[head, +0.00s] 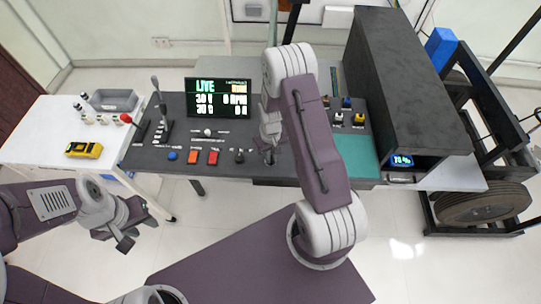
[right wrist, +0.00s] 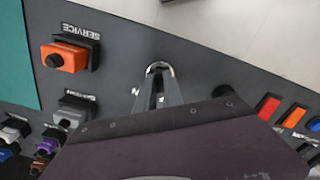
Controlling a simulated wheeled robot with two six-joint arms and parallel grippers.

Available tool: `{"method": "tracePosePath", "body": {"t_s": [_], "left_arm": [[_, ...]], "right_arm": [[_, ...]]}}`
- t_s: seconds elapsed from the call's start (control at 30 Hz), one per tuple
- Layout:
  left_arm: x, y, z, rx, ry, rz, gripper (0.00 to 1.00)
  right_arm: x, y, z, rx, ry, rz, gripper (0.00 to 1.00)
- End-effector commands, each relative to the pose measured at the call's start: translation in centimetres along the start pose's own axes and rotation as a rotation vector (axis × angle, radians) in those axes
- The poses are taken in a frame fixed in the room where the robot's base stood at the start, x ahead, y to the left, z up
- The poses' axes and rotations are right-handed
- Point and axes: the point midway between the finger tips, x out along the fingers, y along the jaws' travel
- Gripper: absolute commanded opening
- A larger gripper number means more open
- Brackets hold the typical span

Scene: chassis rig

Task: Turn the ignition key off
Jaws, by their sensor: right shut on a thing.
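The ignition switch shows as a silver ring (right wrist: 159,67) on the dark console in the right wrist view. My right gripper (right wrist: 159,95) is at the ring, its narrow fingers closed around a thin dark piece that looks like the ignition key. The fingers and the wrist hide most of the key, so its angle cannot be told. In the head view, my right gripper (head: 269,153) is low at the console's front, right of a black knob (head: 239,156). My left gripper (head: 138,227) is open and empty, off the console's left front.
Red (head: 213,157) and orange (head: 193,157) switches sit left of the right gripper. An orange SERVICE switch (right wrist: 68,57) is nearby. A white table (head: 50,128) holds a yellow meter (head: 84,149).

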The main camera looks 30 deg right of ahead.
Motion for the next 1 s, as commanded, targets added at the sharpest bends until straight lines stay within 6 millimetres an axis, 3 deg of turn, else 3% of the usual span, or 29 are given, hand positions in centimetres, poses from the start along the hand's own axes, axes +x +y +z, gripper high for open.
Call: {"method": "tracePosePath", "body": {"t_s": [0.07, 0.1, 0.17, 0.5, 0.8, 1.0], "left_arm": [[-0.1, 0.0, 0.0, 0.0, 0.0, 0.0, 0.36], [-0.1, 0.0, 0.0, 0.0, 0.0, 0.0, 0.36], [-0.1, 0.0, 0.0, 0.0, 0.0, 0.0, 0.36], [0.1, 0.0, 0.0, 0.0, 0.0, 0.0, 0.36], [0.7, 0.0, 0.1, 0.0, 0.0, 0.0, 0.36], [0.8, 0.0, 0.1, 0.0, 0.0, 0.0, 0.36]], "right_arm": [[-0.3, 0.1, -0.4, -0.003, 0.01, 0.002, 0.0], [-0.3, 0.1, -0.4, -0.003, 0.011, 0.002, 0.23], [-0.2, 0.1, -0.3, -0.002, 0.009, 0.002, 0.34], [-0.6, 0.0, -0.2, -0.001, 0.005, 0.001, 0.34], [-6.8, 0.1, -0.2, -0.001, 0.01, 0.002, 0.34], [-9.1, 0.1, -0.1, -0.001, 0.007, 0.002, 0.34]]}}
